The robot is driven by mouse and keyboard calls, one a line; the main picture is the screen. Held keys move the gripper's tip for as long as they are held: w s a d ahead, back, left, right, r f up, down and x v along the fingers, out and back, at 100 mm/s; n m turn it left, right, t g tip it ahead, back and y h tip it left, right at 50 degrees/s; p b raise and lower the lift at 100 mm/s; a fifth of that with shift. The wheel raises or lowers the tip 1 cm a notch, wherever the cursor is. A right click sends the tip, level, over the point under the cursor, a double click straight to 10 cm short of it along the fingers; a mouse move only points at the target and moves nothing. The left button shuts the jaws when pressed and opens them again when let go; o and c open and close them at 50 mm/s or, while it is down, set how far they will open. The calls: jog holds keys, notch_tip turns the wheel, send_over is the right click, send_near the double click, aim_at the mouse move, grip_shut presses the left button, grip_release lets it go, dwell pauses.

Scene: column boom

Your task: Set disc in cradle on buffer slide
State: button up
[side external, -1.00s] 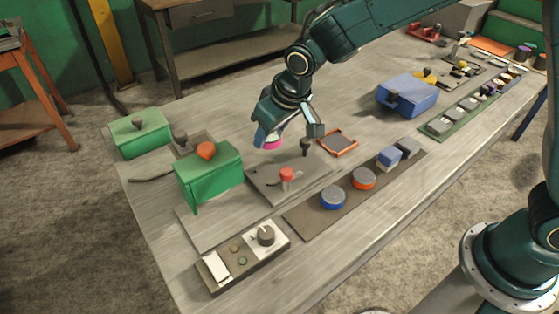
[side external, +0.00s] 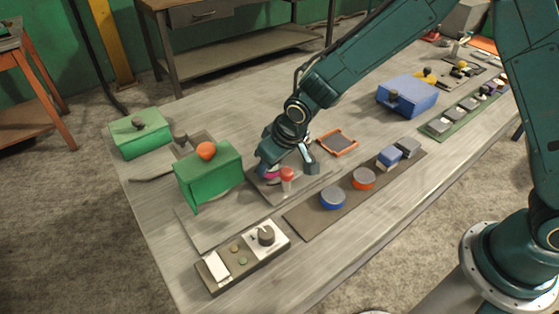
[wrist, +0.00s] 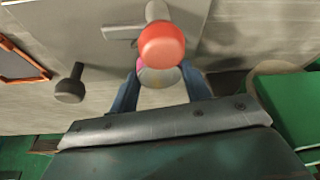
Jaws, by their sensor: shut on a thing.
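My gripper (side external: 289,167) is shut on a pink-edged disc (side external: 271,174), low over a grey plate (side external: 302,191) that bears a red knob (side external: 287,173). This plate seems to be the buffer slide. In the wrist view, the disc (wrist: 158,77) shows a grey face between the blue fingertips (wrist: 160,86). The red knob (wrist: 162,44) stands nearer the camera and covers part of the disc. The cradle cannot be made out; the gripper and knob hide that area. I cannot tell whether the disc touches anything below it.
A green box (side external: 210,178) with an orange knob stands left of the plate. An orange-rimmed tray (side external: 338,142) lies behind right. A dark strip (side external: 313,222) with blue and orange discs lies in front. A dark knob (wrist: 70,86) stands beside the gripper in the wrist view.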

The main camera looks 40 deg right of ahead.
jog(key=shift+f, duration=0.35)
jog(key=shift+f, duration=0.1)
jog(key=o, duration=1.3)
jog(key=shift+f, duration=0.1)
jog(key=shift+v, duration=0.9)
jog(key=v, duration=1)
jog(key=shift+r, duration=0.25)
